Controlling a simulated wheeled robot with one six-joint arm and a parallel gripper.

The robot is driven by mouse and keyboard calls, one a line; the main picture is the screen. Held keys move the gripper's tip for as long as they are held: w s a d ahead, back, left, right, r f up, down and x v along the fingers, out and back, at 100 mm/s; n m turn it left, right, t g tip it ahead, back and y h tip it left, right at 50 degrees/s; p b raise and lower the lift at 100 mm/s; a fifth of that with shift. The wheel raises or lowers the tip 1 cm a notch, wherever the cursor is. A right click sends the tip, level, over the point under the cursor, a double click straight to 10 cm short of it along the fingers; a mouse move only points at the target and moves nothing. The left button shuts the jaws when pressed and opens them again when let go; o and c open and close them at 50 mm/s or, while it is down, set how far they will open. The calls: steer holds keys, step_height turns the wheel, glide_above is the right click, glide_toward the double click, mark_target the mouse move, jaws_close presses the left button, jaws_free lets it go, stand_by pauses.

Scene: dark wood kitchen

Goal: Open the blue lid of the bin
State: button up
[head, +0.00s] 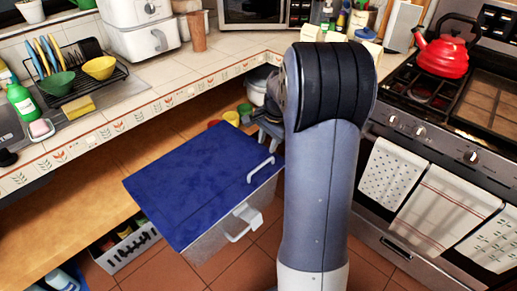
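The bin is a pale grey-white box (232,225) on the floor, left of my arm. Its flat blue lid (200,180) lies shut across the top. A white bar handle (260,170) stands on the lid near its right edge. A second white handle (240,228) sits on the bin's front wall. My arm rises in front of the camera, right of the bin. Grey parts that seem to belong to my gripper (268,135) show past the lid's far right corner, partly behind my arm. I cannot make out its fingers clearly.
The tiled counter (150,80) runs behind the bin, above an open wooden shelf (70,220). A grey crate (130,248) of bottles stands left of the bin. The stove with a red kettle (445,52) is at the right. Some tiled floor is clear in front.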

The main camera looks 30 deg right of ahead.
mark_target(262, 165)
steer(key=f, duration=0.3)
steer(key=w+f, duration=0.1)
steer(key=f, duration=0.2)
steer(key=f+b, duration=0.1)
steer(key=f, duration=0.3)
steer(key=shift+w+a, duration=0.35)
steer(key=shift+a, duration=0.05)
jaws_close()
